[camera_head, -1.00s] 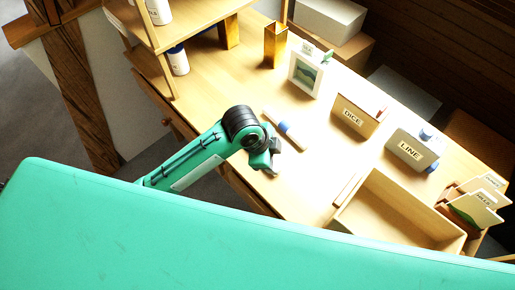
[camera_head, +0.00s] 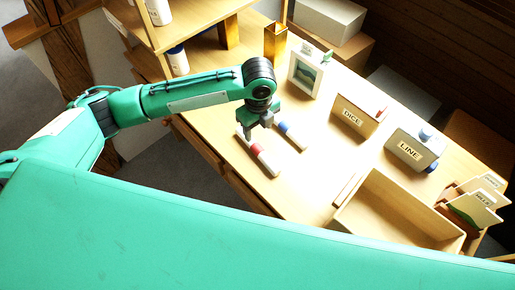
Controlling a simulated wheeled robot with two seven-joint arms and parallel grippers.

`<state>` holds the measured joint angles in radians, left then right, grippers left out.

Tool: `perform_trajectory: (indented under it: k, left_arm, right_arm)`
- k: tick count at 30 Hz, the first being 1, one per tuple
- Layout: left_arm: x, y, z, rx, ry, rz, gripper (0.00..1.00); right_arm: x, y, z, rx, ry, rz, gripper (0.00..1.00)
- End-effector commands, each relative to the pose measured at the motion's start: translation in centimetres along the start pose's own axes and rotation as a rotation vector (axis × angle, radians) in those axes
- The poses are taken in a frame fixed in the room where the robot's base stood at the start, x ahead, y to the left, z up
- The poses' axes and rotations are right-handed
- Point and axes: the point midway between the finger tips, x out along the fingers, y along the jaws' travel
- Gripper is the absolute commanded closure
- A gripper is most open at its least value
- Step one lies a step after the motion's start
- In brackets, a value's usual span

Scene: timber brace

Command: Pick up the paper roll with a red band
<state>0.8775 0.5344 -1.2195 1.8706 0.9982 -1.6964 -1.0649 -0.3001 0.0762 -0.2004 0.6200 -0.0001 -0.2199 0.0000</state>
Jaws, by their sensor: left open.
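The paper roll with a red band (camera_head: 266,164) lies on the wooden table, a pale rod slanting from upper left to lower right. The paper roll with a blue band (camera_head: 291,135) lies parallel to it, just to its upper right. My left gripper (camera_head: 255,129) points down over the far ends of the two rolls, with its fingers apart and nothing seen between them. It hides part of the red-banded roll's upper end; I cannot tell whether it touches. My right gripper is not in view.
A picture frame (camera_head: 305,72), a DICE box (camera_head: 355,116) and a LINE box (camera_head: 414,150) stand behind on the right. An open wooden tray (camera_head: 400,204) sits front right. A shelf (camera_head: 185,22) with bottles rises upper left. The table right of the rolls is clear.

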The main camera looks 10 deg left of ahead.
Motion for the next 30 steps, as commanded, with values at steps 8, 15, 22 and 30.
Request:
perform_trajectory:
  k: [8,15,22,30]
  left_arm:
    - [5.3,0.0,-0.1,-0.001,0.003,0.002,0.45]
    - [7.0,0.0,0.0,-0.002,0.002,0.000,0.45]
    - [10.2,-0.1,0.5,-0.003,0.002,0.002,0.45]
    - [12.0,-0.2,0.5,-0.001,0.001,-0.002,0.45]
  right_arm:
    - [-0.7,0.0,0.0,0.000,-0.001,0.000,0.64]
    - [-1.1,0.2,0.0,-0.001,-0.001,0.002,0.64]
    - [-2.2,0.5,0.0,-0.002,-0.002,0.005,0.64]
    - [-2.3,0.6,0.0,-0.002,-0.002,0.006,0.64]
